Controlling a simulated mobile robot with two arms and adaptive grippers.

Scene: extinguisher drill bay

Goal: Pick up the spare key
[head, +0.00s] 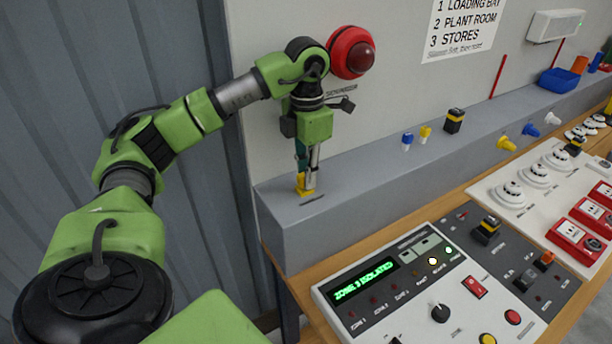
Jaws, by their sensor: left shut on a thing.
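My left gripper (305,178) points down over the left end of the grey ledge. It is shut on a small yellow piece (303,188), which looks like the spare key. The fingers hide much of it, and its lower end is at or just above the ledge top; I cannot tell whether it touches. A dark mark lies on the ledge just in front of it. My right gripper is not in view.
The grey ledge (350,215) also carries a blue peg (407,141), a yellow peg (425,134) and a black-and-yellow block (454,121). A red bell (351,53) is on the wall near my wrist. A control panel (440,285) lies in front.

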